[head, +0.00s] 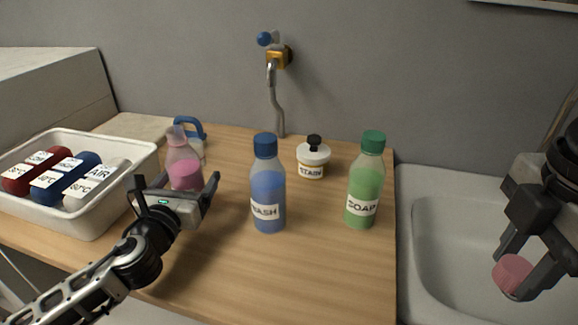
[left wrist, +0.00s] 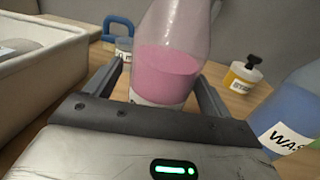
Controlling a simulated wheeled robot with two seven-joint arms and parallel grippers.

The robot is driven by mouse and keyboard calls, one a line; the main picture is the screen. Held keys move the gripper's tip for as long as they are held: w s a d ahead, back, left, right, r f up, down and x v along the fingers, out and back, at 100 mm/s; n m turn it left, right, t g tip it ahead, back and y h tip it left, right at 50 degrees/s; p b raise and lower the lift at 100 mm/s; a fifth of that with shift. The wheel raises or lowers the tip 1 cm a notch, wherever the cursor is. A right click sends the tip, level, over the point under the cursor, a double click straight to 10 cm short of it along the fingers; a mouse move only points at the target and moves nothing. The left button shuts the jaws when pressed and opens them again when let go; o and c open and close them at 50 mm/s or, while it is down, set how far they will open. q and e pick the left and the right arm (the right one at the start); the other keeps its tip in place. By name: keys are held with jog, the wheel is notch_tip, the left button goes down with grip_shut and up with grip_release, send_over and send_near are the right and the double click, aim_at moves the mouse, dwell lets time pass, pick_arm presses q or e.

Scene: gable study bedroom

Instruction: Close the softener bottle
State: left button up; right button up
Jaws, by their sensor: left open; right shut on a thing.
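The softener bottle (head: 184,165) is clear with pink liquid and stands upright on the wooden counter, its neck open without a cap. It also shows in the left wrist view (left wrist: 167,75), between the fingers, its label mostly hidden. My left gripper (head: 174,188) is open around or just in front of this bottle; I cannot tell whether the fingers touch it. My right gripper (head: 516,270) is shut on a pink cap (head: 512,272) and holds it over the sink at the right.
A blue WASH bottle (head: 267,190), a green SOAP bottle (head: 365,185) and a small STARCH-like jar (head: 312,160) stand on the counter (head: 320,250). A sink (head: 450,240) and a tap (head: 272,75) also show.

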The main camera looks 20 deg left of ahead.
pick_arm(q)
jog(key=shift+x, duration=0.95)
pick_arm(e)
jog(key=shift+r, duration=0.1)
pick_arm(q)
jog(key=c, duration=1.3)
jog(key=shift+r, duration=0.1)
